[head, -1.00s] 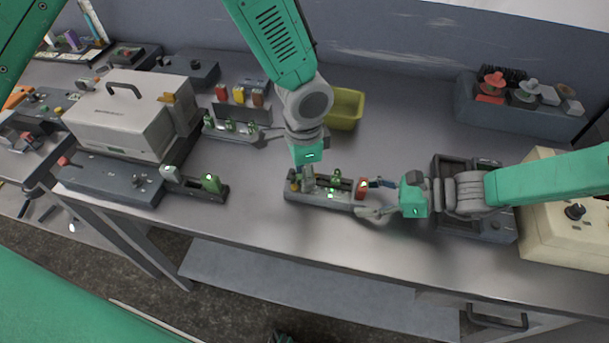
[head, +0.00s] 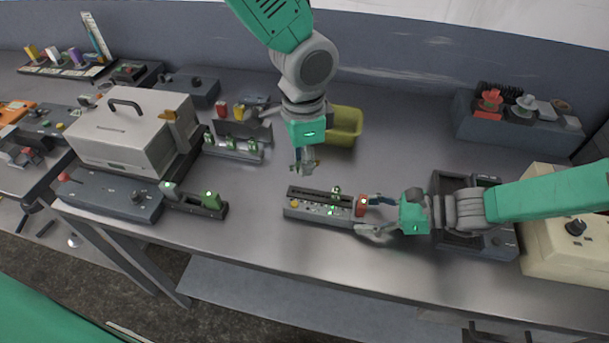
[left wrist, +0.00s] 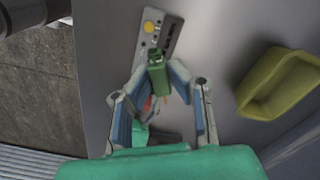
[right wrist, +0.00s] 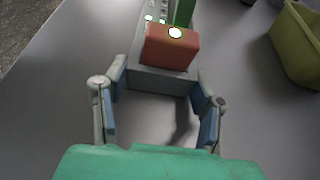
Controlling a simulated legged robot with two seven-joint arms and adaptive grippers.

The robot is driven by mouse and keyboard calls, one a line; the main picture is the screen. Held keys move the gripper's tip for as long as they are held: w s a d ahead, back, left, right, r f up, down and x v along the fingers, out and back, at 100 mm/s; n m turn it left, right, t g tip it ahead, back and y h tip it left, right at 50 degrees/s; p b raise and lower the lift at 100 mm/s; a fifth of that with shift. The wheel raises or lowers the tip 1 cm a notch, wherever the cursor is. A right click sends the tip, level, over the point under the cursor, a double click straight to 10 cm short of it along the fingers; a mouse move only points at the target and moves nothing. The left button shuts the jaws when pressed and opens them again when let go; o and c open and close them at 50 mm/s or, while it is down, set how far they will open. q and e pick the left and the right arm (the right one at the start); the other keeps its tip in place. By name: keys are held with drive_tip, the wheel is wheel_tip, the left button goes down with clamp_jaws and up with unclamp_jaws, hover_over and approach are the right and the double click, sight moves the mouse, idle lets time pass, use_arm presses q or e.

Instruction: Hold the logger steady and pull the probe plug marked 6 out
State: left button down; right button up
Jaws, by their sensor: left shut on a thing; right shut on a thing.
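The logger (head: 318,213) is a long grey block lying flat on the bench, with a row of dark slots, a yellow button and a red block (head: 361,206) at its right end. One green plug (head: 337,191) stands in it beside the red block. My right gripper (right wrist: 158,88) is closed around the logger's red-block end, one finger on each side. My left gripper (head: 306,166) is above and behind the logger, clear of it. It is shut on a green plug (left wrist: 157,78), which hangs free between its fingers. I cannot read any number on this plug.
A yellow-green bin (head: 344,126) stands behind my left gripper. A rack with green plugs (head: 234,147) and a small dark block with a green piece (head: 196,201) are to the left. A dark tray (head: 465,223) lies under my right arm. Bench in front of the logger is clear.

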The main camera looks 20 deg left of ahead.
idle(0.3)
drive_tip(key=o, duration=1.5)
drive_tip(key=shift+o, duration=0.2)
drive_tip(key=v, duration=1.2)
drive_tip(key=shift+d, duration=0.1)
drive_tip(key=shift+f, duration=0.1)
